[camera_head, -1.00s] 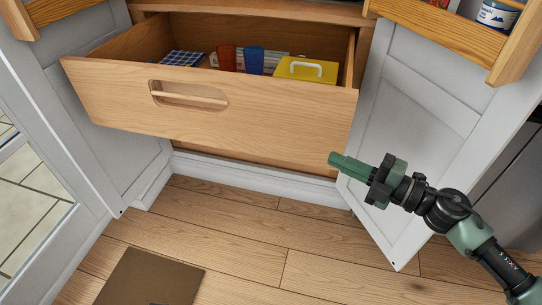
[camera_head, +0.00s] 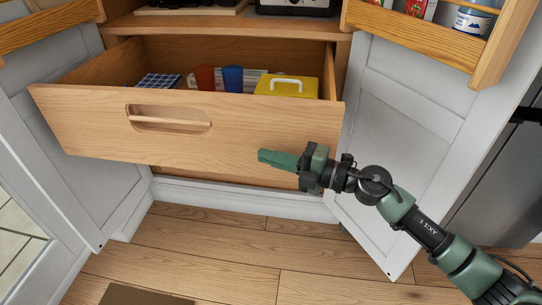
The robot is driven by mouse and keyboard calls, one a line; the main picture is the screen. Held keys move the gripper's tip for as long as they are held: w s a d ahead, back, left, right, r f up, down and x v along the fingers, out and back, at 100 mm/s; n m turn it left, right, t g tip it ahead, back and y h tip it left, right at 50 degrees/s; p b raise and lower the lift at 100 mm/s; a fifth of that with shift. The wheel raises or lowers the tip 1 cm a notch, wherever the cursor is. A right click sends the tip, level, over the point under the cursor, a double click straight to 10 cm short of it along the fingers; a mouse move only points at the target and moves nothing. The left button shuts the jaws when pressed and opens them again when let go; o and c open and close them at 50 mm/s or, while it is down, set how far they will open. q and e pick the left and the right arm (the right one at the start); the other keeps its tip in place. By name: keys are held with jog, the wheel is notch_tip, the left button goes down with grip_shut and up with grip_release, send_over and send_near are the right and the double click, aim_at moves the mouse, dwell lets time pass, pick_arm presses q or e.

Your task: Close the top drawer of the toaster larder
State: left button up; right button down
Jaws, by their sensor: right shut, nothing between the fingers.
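The top drawer (camera_head: 100,130) of the wooden larder (camera_head: 230,28) is pulled out, with a slot handle (camera_head: 168,119) cut in its front. In it lie a yellow box (camera_head: 286,86) with a white handle, a blue checked item (camera_head: 160,80), and red (camera_head: 205,77) and blue (camera_head: 232,78) items. My right gripper (camera_head: 262,157) is shut and empty. Its fingertips overlap the lower right part of the drawer front in the picture and point left; I cannot tell whether they touch it. My left gripper is out of view.
The grey left door (camera_head: 70,190) and right door (camera_head: 395,130) stand open on both sides. Door racks (camera_head: 415,42) hold cans and jars at the upper right. A toaster-like appliance (camera_head: 295,8) sits on the shelf above. The wood floor (camera_head: 200,250) in front is clear except for a brown mat (camera_head: 140,297).

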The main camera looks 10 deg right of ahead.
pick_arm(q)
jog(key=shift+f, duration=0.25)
pick_arm(e)
jog(key=shift+w+d, duration=0.15)
jog(key=shift+w, duration=0.3)
